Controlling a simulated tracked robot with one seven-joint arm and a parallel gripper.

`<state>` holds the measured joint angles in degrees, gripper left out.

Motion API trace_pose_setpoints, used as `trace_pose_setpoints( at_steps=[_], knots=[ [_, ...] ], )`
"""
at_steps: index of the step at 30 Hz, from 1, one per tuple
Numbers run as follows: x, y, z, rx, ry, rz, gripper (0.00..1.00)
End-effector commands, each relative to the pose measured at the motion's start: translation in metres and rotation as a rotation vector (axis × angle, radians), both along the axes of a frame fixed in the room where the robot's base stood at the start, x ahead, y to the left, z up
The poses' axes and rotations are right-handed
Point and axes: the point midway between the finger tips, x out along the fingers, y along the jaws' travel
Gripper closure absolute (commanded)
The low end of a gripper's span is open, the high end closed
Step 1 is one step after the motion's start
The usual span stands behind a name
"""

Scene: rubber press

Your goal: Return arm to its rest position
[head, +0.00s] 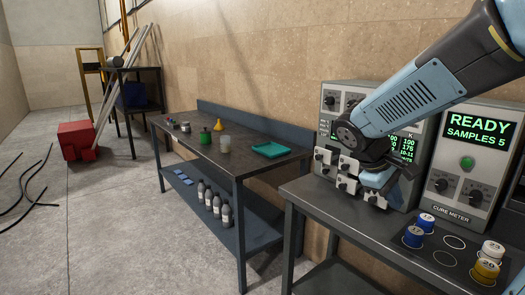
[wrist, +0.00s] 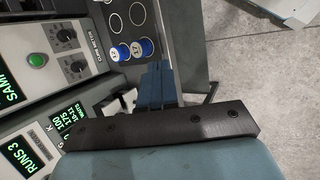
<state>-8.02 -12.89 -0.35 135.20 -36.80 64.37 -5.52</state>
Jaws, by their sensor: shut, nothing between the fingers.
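My arm reaches in from the upper right of the head view. My gripper (head: 382,186) hangs over the left part of the near bench, in front of the grey instruments, above the bench top. In the wrist view its blue fingers (wrist: 156,76) are together with nothing between them. The fingertips are apart from the numbered cans. My arm and gripper hide part of the left instrument (head: 340,100) and its knobs.
The cure meter (head: 470,160) reads "READY SAMPLES 5". Blue cans (head: 413,236) and yellow and white cans (head: 486,270) stand on a circle-marked mat (head: 447,257). Left, a table (head: 190,142) holds a green tray (head: 271,150) and small containers. The floor has cables (head: 28,185) and a red box (head: 76,139).

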Motion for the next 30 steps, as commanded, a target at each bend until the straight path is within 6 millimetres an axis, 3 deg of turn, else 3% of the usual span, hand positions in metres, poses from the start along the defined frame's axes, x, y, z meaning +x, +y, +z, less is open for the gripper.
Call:
trace_pose_setpoints(
  at_steps=[6,18,30],
  knots=[
    [-0.038,0.015,0.016,0.205,-0.168,-0.127,1.00],
    [-0.090,0.052,0.043,0.564,-0.467,-0.327,1.00],
    [-0.104,0.067,0.054,0.693,-0.570,-0.389,1.00]
  ],
)
